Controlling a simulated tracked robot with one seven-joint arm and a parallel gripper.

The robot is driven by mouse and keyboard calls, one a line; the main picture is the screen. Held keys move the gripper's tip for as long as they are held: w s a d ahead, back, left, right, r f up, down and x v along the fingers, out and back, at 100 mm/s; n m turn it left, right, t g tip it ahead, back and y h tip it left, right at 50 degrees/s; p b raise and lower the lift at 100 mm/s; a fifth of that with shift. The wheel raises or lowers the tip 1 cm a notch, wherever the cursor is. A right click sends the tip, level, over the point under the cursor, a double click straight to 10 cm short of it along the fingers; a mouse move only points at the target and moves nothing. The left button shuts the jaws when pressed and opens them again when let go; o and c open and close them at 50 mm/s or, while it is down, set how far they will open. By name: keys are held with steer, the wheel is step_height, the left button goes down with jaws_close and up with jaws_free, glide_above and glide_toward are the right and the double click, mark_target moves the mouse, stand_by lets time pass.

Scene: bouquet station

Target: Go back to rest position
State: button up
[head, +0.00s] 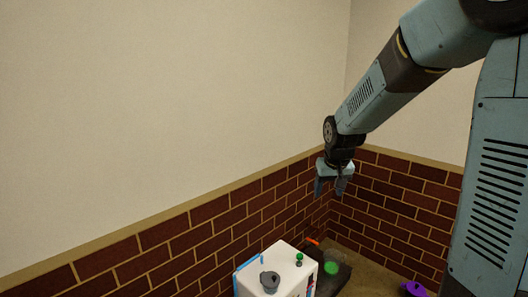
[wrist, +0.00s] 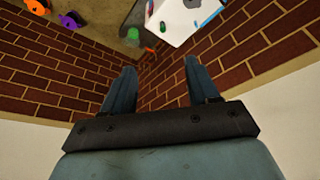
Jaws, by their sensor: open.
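My gripper (head: 331,187) is open and empty. In the head view it hangs from my arm in front of the brick wall, near the room's corner and above the white box. In the wrist view the two fingers of my gripper (wrist: 158,92) stand apart with only brick wall between them. The fingers touch nothing that I can see.
A white box (head: 251,284) with a grey part (head: 270,281) and a green knob (head: 299,257) on top stands below. Beside it are a green round thing (head: 331,268) and an orange piece (head: 313,241). A purple thing (head: 413,289) lies at the lower right. Brick walls meet behind my gripper.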

steer(key=s+d+r, duration=0.1)
steer(key=s+r, duration=0.3)
steer(key=s, duration=0.5)
steer(key=s+d+r+t, duration=0.1)
steer(key=s+d+r, duration=0.1)
steer(key=s, duration=0.6)
steer(key=s+d+r, duration=0.1)
steer(key=s+r, duration=0.4)
steer(key=s, duration=0.4)
steer(key=shift+s+d+r+m+t, duration=0.2)
steer(key=shift+s+r+m+t, duration=0.1)
steer(key=shift+m+t, duration=0.1)
steer(key=shift+c, duration=0.2)
